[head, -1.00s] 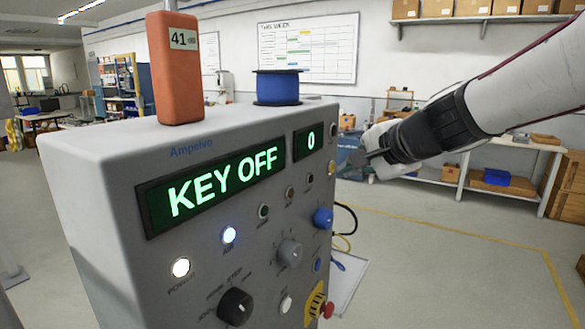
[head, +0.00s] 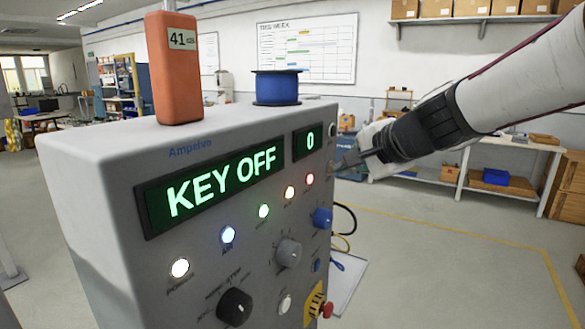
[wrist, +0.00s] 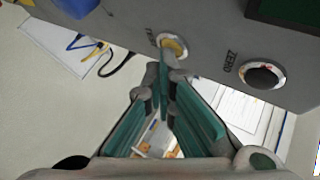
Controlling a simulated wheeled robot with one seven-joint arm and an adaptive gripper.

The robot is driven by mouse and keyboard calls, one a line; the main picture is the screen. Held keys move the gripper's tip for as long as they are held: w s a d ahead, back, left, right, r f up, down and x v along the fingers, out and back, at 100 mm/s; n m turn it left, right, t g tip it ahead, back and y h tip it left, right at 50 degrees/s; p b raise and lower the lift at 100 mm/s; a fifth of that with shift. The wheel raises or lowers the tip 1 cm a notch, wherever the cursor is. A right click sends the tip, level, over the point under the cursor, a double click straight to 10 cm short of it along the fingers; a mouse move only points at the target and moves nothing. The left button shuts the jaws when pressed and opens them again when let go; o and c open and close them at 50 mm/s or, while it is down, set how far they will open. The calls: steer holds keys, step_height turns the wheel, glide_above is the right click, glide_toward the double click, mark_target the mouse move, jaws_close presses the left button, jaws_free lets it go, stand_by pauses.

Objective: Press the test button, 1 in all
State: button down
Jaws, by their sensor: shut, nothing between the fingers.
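The test button (wrist: 173,47) is a yellowish round button in a pale ring on the grey panel in the wrist view. Its label beside it is partly readable. My gripper (wrist: 167,72) is shut and empty. Its fingertips overlap the button's lower edge and seem to touch it; how far it is pushed in, I cannot tell. In the head view my gripper (head: 340,165) reaches the right edge of the grey machine (head: 110,170). The machine's display (head: 222,183) reads KEY OFF. A row of lamps, white, blue, green, amber and red (head: 310,179), is lit.
A dark button marked ZERO (wrist: 263,75) sits right of the test button. A blue knob (head: 322,218) and a red emergency button (head: 327,309) are lower on the panel. An orange meter (head: 175,70) and a blue spool (head: 278,88) stand on top. The floor to the right is clear.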

steer(key=shift+s+d, duration=0.1)
steer(key=shift+d, duration=0.05)
steer(key=shift+s+d, duration=0.4)
steer(key=shift+d, duration=0.15)
steer(key=shift+d, duration=0.1)
steer(key=shift+s+d+b, duration=0.35)
steer(key=shift+s+d, duration=0.4)
steer(key=shift+d, duration=0.2)
steer(key=shift+s+d+b, duration=0.3)
steer(key=shift+s+d, duration=0.45)
steer(key=shift+d, duration=0.2)
